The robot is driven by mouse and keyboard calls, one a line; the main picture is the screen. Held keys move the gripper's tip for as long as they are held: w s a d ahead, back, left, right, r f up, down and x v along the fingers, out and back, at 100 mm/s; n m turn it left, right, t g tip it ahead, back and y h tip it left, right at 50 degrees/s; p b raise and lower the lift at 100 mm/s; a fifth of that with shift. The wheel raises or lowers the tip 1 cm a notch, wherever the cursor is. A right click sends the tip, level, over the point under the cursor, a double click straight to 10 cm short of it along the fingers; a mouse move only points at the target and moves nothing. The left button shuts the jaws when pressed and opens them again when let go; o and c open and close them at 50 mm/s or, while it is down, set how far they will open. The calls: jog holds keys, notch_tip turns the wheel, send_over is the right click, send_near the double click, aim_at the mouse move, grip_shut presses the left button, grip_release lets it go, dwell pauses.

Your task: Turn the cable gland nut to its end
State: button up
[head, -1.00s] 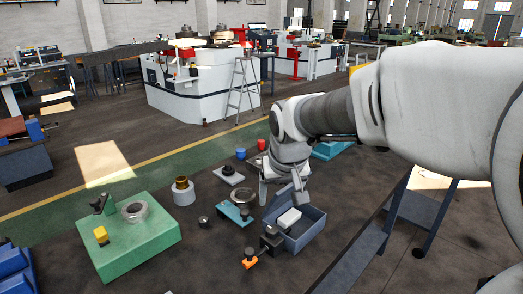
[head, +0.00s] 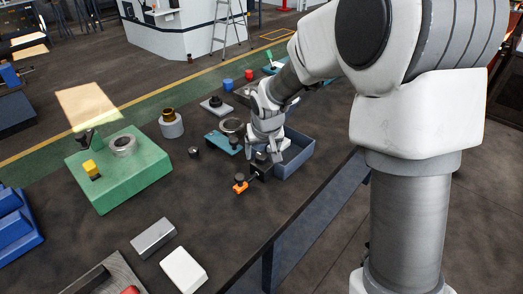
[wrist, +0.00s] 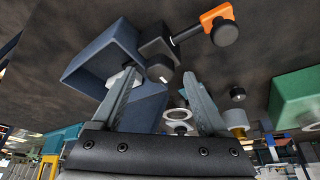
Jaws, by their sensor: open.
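A black block (head: 262,172) stands on the bench with a dark round cap (head: 261,158) on top. A short rod joins it to an orange piece with a black knob (head: 240,180). The block (wrist: 156,45) and its cap (wrist: 160,69) also show in the wrist view. A brass-coloured ring-like part sits on a grey cylinder (head: 172,129) farther back. I cannot tell for certain which of these is the cable gland nut. My gripper (head: 268,154) is open and points down near the block. In the wrist view its fingers (wrist: 162,75) are apart, with the cap appearing between their tips.
A blue-grey bin (head: 295,160) is right beside the block. A teal plate (head: 221,142), a small dark cylinder (head: 194,152) and a green block (head: 118,178) lie to the left. The bench's front edge is close. Bare bench lies left of the orange piece.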

jog(key=shift+w+f, duration=0.25)
jog(key=shift+f, duration=0.35)
grip_shut()
